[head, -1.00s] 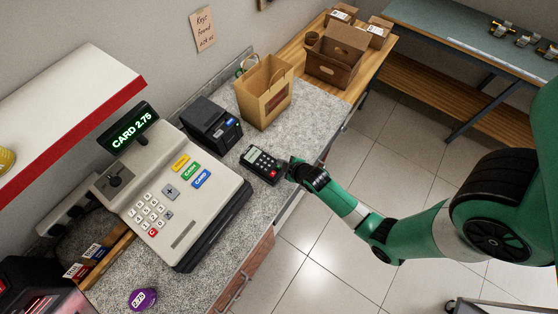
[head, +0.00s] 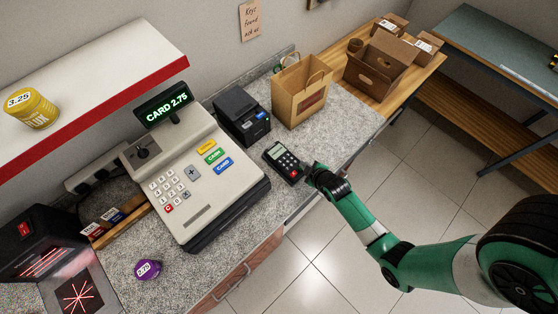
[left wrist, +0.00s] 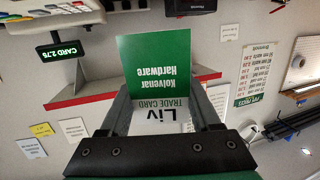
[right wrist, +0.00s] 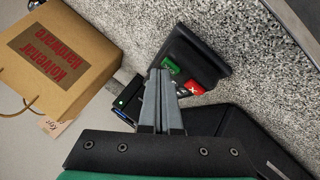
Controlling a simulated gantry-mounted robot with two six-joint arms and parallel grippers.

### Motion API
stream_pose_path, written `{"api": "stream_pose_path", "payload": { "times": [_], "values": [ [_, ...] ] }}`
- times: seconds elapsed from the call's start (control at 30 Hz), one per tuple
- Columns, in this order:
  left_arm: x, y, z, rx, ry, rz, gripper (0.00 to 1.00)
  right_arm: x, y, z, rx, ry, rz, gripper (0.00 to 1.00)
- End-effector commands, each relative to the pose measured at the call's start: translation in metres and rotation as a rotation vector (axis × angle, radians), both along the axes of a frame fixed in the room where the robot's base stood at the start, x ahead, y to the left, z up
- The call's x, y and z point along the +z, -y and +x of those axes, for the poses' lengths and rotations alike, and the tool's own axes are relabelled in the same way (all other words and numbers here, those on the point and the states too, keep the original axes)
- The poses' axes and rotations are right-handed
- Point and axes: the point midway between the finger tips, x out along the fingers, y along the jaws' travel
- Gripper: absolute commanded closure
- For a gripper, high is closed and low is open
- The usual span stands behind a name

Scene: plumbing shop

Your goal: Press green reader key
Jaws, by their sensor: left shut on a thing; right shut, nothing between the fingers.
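The card reader (head: 283,162) is a small black keypad unit lying on the counter right of the cash register. In the right wrist view its green key (right wrist: 170,65) and red X key (right wrist: 194,88) show close up. My right gripper (head: 312,174) is shut and empty at the reader's right edge. In the right wrist view its fingertips (right wrist: 160,72) appear just beside the green key; I cannot tell whether they touch. My left gripper (left wrist: 165,112) is shut on a green and white trade card (left wrist: 156,70); it is out of the head view.
The cash register (head: 195,180) reads CARD 2.75. A black printer (head: 242,115) and a paper bag (head: 302,92) stand behind the reader. A purple item (head: 148,269) lies at the front, right of a red-lit scanner (head: 45,245). Bare counter (head: 345,115) lies right of the bag.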

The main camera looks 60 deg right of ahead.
Motion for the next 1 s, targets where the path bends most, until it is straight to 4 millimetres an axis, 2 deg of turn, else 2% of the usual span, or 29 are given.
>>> {"api": "stream_pose_path", "payload": {
  "times": [0.43, 0.7, 1.0],
  "values": [
    [-0.001, 0.0, 0.0, 0.0, 0.0, 0.0, 1.0, -0.001, 0.0, 0.0, 0.0, 0.0, 0.0, 1.0],
    [0.012, 0.0, 0.0, 0.0, 0.0, 0.0, 1.0, 0.011, 0.0, 0.0, 0.001, 0.001, 0.0, 1.0],
    [0.012, 0.0, 0.0, 0.0, 0.0, 0.0, 1.0, 0.01, 0.0, 0.0, 0.001, 0.001, 0.0, 1.0]
  ]
}}
